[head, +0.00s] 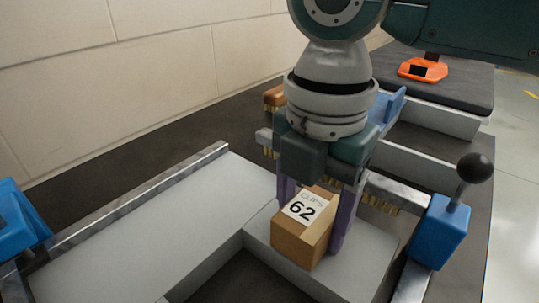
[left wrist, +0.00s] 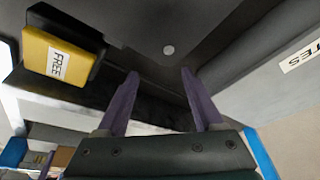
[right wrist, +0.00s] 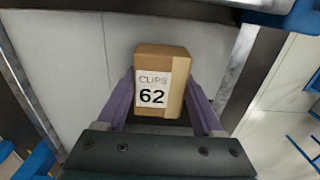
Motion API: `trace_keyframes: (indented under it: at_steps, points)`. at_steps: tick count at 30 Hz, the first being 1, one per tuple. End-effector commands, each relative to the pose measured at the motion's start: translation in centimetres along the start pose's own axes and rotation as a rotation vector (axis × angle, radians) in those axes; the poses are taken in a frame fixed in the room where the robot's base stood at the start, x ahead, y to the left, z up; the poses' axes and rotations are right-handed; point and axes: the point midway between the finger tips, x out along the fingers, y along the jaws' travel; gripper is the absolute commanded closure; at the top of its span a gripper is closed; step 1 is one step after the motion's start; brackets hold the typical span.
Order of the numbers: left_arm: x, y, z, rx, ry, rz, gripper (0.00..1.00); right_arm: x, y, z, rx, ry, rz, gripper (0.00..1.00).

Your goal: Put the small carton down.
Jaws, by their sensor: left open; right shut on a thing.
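The small carton (head: 303,236) is a brown box with a white label reading "CLIPS 62". My right gripper (head: 318,222) is shut on it, with a purple finger on each side. The carton is upright, over or on the light grey surface (head: 130,236); I cannot tell whether its base touches. The right wrist view shows the carton (right wrist: 162,82) between the fingers, label facing the camera. My left gripper (left wrist: 160,88) is open and empty in the left wrist view, and is not seen in the head view.
A blue block with a black ball-topped lever (head: 440,230) stands right of the carton. Metal rails (head: 125,200) edge the grey surface, and a dark opening (head: 232,281) lies in front. An orange object (head: 422,70) sits at the back. A yellow "FREE" block (left wrist: 58,58) is near my left gripper.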

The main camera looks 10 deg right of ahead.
Motion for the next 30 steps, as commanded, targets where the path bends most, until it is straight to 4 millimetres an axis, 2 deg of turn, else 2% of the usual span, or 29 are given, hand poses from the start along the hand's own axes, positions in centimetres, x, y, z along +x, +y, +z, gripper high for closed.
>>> trace_keyframes:
  at_steps: [7,8,15,24,26,30]
  points:
    - [0.0,0.0,0.0,0.0,0.001,0.0,0.31,0.3,0.0,0.0,0.0,0.001,-0.001,0.96]
    - [0.0,0.0,0.0,0.0,0.001,0.0,0.31,0.3,0.0,0.0,0.0,0.0,-0.001,0.28]
    - [0.0,0.1,-0.1,-0.004,0.002,0.003,0.31,0.2,0.0,0.0,0.0,0.0,-0.001,0.02]
    - [-0.1,0.2,-0.1,-0.01,0.003,0.008,0.31,-0.1,0.0,0.0,0.0,-0.001,0.001,0.02]
    - [-0.2,0.2,-0.2,-0.01,0.003,0.007,0.31,-0.8,0.1,0.1,0.0,-0.001,0.003,0.02]
    - [-0.7,0.2,-0.3,-0.009,0.003,0.007,0.31,-3.4,0.1,0.1,0.0,-0.002,0.005,0.02]
